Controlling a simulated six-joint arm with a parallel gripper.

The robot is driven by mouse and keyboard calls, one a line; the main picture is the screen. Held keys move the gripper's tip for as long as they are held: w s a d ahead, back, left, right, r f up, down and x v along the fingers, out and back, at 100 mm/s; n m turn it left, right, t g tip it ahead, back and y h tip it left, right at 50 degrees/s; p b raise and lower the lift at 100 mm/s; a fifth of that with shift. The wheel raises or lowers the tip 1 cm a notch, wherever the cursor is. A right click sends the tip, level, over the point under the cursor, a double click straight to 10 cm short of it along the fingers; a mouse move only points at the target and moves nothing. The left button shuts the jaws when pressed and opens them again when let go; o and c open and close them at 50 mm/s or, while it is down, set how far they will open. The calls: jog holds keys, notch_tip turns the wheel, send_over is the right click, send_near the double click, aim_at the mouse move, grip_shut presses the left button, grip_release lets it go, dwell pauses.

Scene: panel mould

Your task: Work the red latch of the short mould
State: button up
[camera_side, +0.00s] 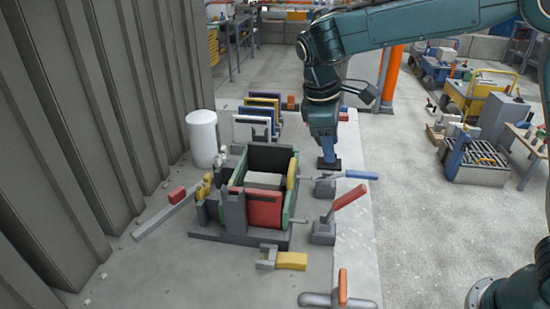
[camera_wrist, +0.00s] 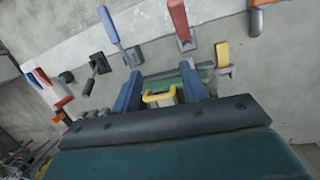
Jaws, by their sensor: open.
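The short mould (camera_side: 240,222) is a box of dark, red and green panels on a grey base at the centre of the side view. The red latch (camera_side: 350,197) appears to be the red lever slanting up to the right from a grey block (camera_side: 323,232) beside the mould. It also shows at the top of the wrist view (camera_wrist: 179,18). My gripper (camera_side: 328,165) points down right of the mould, behind the red lever and apart from it. In the wrist view my gripper (camera_wrist: 160,70) is open, with a yellow handle (camera_wrist: 158,97) showing between its blue fingers.
A blue lever (camera_side: 361,175) stands close to my gripper, behind the red one; it also shows in the wrist view (camera_wrist: 109,25). A yellow block (camera_side: 291,260) and an orange-handled tool (camera_side: 343,287) lie in front. A white cylinder (camera_side: 202,138) and upright panels (camera_side: 258,120) stand behind.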

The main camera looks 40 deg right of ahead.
jog(key=w+a+r+m+t+y, duration=0.2)
jog(key=w+a+r+t, duration=0.1)
jog(key=w, duration=0.4)
jog(key=w+a+r+m+t+y, duration=0.2)
jog(key=w+a+r+t, duration=0.1)
jog(key=w+a, duration=0.3)
jog(key=shift+w+a+r+t, duration=0.2)
jog(key=shift+w+r+t, duration=0.2)
jog(key=shift+w+r, duration=0.15)
jog(key=s+d+f+n+g+h, duration=0.2)
jog(key=s+d+f+g, duration=0.1)
jog(key=s, duration=0.5)
jog(key=s+d+f+n+g+h, duration=0.2)
jog(key=s+d+g, duration=0.3)
jog(key=s, duration=0.4)
jog(key=shift+s+f+n+g, duration=0.15)
jog(key=shift+f+n+g, duration=0.5)
jog(key=shift+f, duration=0.25)
jog(key=shift+d+f, duration=0.2)
jog(key=shift+f, duration=0.05)
